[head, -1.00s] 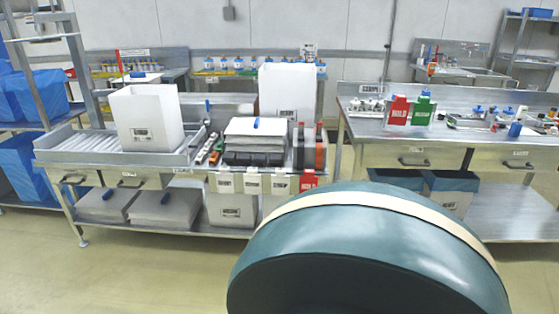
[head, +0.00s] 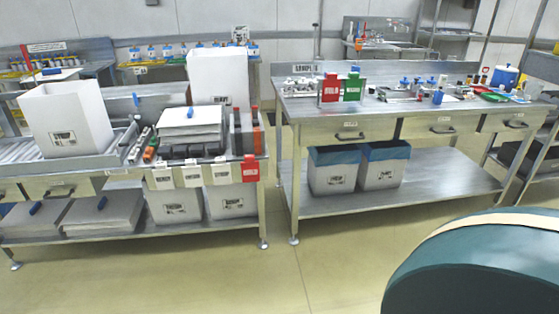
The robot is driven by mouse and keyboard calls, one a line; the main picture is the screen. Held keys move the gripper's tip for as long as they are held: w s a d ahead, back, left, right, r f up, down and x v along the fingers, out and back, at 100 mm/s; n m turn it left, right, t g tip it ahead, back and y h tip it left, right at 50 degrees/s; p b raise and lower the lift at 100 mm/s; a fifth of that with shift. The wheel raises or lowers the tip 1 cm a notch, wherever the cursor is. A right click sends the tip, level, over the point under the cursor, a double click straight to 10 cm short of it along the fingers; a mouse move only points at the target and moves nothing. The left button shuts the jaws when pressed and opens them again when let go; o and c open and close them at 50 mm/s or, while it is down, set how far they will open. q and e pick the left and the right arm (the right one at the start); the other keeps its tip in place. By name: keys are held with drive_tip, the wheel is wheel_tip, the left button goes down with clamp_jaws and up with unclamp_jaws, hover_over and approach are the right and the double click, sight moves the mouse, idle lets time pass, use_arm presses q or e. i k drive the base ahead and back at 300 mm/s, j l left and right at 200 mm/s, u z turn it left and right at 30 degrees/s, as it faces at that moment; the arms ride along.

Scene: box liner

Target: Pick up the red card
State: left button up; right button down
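A red card (head: 330,88) stands upright on the right-hand table, beside a green card (head: 352,86). Another red card (head: 250,168) hangs at the right end of a row of pale cards on the front edge of the left-hand table. The writing on the cards is too small to read surely. Both red cards are across the floor from me, and nothing holds them. Neither of my grippers is in view.
The right-hand metal table (head: 410,110) has drawers and two blue-lined bins (head: 333,180) beneath. The left-hand table (head: 105,172) bears white boxes and a paper stack (head: 192,124). A gap separates the tables. Floor (head: 290,275) in front is clear; a dark green rounded shape hides the bottom right.

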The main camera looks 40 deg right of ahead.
sight(250, 169)
drive_tip(key=z, duration=1.05)
drive_tip(key=u, duration=2.85)
drive_tip(key=z, duration=2.85)
drive_tip(key=i+j+z, duration=0.25)
drive_tip(key=i, duration=0.25)
drive_tip(key=i+j+z, duration=0.2)
drive_tip(key=i+j, duration=0.25)
